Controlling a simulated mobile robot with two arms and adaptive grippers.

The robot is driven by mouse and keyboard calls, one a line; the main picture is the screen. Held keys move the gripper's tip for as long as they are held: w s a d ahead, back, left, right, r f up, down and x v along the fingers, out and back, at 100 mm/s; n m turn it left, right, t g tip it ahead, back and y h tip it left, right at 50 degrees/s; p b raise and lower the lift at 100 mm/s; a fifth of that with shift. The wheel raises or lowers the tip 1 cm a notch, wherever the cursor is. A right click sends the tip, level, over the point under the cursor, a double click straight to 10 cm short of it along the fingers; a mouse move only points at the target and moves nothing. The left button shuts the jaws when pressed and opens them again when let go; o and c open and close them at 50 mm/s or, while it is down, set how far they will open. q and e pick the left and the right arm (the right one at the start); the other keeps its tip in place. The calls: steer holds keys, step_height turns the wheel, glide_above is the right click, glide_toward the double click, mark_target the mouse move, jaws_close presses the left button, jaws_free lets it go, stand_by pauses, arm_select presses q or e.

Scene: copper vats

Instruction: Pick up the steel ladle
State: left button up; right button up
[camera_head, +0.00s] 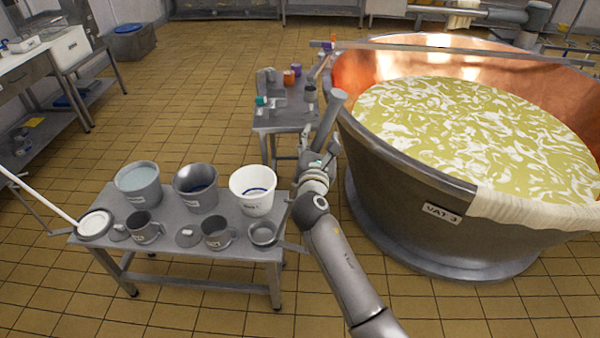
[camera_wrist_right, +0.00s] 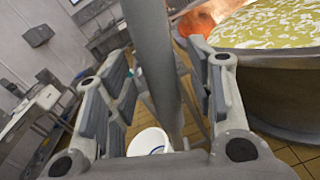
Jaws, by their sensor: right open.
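The steel ladle's round bowl (camera_head: 263,234) rests at the right end of the grey table. A thick grey rod, apparently its handle (camera_head: 327,118), rises up and right past my right gripper (camera_head: 313,163). In the right wrist view the rod (camera_wrist_right: 150,55) passes between the two fingers of my right gripper (camera_wrist_right: 158,75). The fingers are open, with gaps on both sides of the rod. The stretch of rod between the bowl and the gripper is hidden behind my arm. My left gripper is not in view.
The grey table (camera_head: 190,248) also holds a white bucket (camera_head: 253,190), grey buckets, mugs and a white ladle (camera_head: 95,224) with a long handle at the left. A large copper vat (camera_head: 400,165) stands close right of my arm. Tiled floor lies open to the left.

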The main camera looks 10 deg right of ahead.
steer(key=shift+w+d, duration=0.25)
steer(key=shift+w, duration=0.2)
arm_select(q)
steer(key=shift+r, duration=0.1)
arm_select(e)
steer(key=shift+c, duration=0.8)
jaws_close()
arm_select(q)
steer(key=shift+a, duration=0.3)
arm_select(e)
steer(key=shift+r, duration=0.1)
